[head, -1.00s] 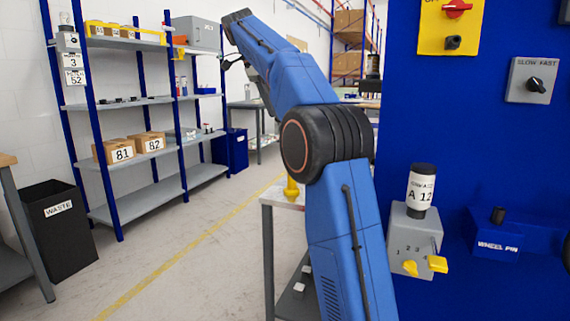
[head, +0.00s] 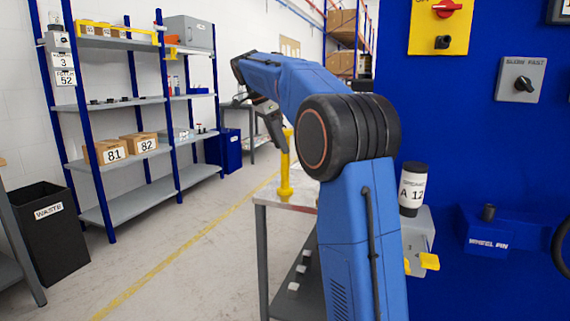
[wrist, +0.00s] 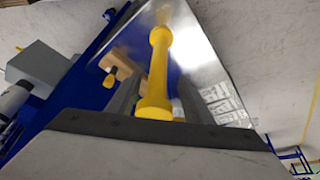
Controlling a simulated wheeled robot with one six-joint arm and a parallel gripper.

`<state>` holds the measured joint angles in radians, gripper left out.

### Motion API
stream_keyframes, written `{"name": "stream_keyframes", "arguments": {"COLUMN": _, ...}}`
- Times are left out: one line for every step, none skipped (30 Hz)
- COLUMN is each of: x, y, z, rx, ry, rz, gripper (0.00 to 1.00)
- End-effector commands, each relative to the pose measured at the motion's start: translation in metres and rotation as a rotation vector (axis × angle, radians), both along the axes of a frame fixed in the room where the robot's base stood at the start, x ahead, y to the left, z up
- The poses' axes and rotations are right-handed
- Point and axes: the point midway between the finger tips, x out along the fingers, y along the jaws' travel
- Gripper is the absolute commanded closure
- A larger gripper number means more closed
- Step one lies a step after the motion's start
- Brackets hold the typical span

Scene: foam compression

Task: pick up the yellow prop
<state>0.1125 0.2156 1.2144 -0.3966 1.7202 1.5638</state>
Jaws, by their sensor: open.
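The yellow prop (head: 285,167) is a slim rod with thicker ends, standing upright on the light-topped table (head: 262,199). In the wrist view the prop (wrist: 158,75) runs up the middle of the picture. My gripper (head: 277,135) points down beside the upper part of the prop in the head view, with my arm partly hiding the area behind it. In the wrist view my gripper (wrist: 158,98) is open, with its two dark fingers on either side of the prop. I cannot tell whether either finger touches it.
A blue machine panel (head: 450,130) stands close on the right, with a white A 12 container (head: 412,190) on a grey box beside my arm. Grey shelving (head: 135,105) and a black waste bin (head: 50,225) stand on the left. The floor between is clear.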

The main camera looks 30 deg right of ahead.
Motion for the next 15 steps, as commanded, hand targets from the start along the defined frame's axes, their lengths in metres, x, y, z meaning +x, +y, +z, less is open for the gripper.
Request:
{"name": "stream_keyframes", "arguments": {"x": -0.001, "y": -0.001, "z": -0.002, "rx": 0.0, "ry": 0.001, "rz": 0.0, "gripper": 0.53}}
{"name": "stream_keyframes", "arguments": {"x": -0.001, "y": -0.001, "z": -0.004, "rx": 0.0, "ry": 0.001, "rz": 0.0, "gripper": 0.53}}
{"name": "stream_keyframes", "arguments": {"x": -0.002, "y": -0.003, "z": -0.007, "rx": 0.0, "ry": 0.001, "rz": -0.002, "gripper": 0.53}}
{"name": "stream_keyframes", "arguments": {"x": -0.003, "y": -0.004, "z": -0.01, "rx": 0.0, "ry": 0.001, "rz": -0.002, "gripper": 0.53}}
{"name": "stream_keyframes", "arguments": {"x": -0.003, "y": -0.005, "z": -0.014, "rx": 0.0, "ry": 0.001, "rz": -0.002, "gripper": 0.53}}
{"name": "stream_keyframes", "arguments": {"x": -0.004, "y": -0.007, "z": -0.02, "rx": 0.0, "ry": 0.001, "rz": -0.002, "gripper": 0.53}}
{"name": "stream_keyframes", "arguments": {"x": -0.005, "y": -0.008, "z": -0.024, "rx": 0.0, "ry": 0.002, "rz": -0.002, "gripper": 0.53}}
{"name": "stream_keyframes", "arguments": {"x": -0.006, "y": -0.01, "z": -0.028, "rx": 0.0, "ry": 0.001, "rz": -0.002, "gripper": 0.53}}
{"name": "stream_keyframes", "arguments": {"x": -0.006, "y": -0.012, "z": -0.033, "rx": 0.0, "ry": 0.002, "rz": -0.003, "gripper": 0.53}}
{"name": "stream_keyframes", "arguments": {"x": -0.006, "y": -0.013, "z": -0.037, "rx": 0.0, "ry": 0.002, "rz": -0.003, "gripper": 0.53}}
{"name": "stream_keyframes", "arguments": {"x": -0.006, "y": -0.014, "z": -0.039, "rx": -0.001, "ry": 0.0, "rz": -0.002, "gripper": 0.53}}
{"name": "stream_keyframes", "arguments": {"x": -0.006, "y": -0.015, "z": -0.043, "rx": -0.001, "ry": 0.0, "rz": -0.002, "gripper": 0.53}}
{"name": "stream_keyframes", "arguments": {"x": -0.007, "y": -0.016, "z": -0.045, "rx": -0.001, "ry": 0.0, "rz": -0.002, "gripper": 0.53}}
{"name": "stream_keyframes", "arguments": {"x": -0.007, "y": -0.017, "z": -0.047, "rx": -0.001, "ry": 0.0, "rz": -0.002, "gripper": 0.53}}
{"name": "stream_keyframes", "arguments": {"x": -0.007, "y": -0.017, "z": -0.048, "rx": -0.001, "ry": 0.0, "rz": -0.002, "gripper": 0.53}}
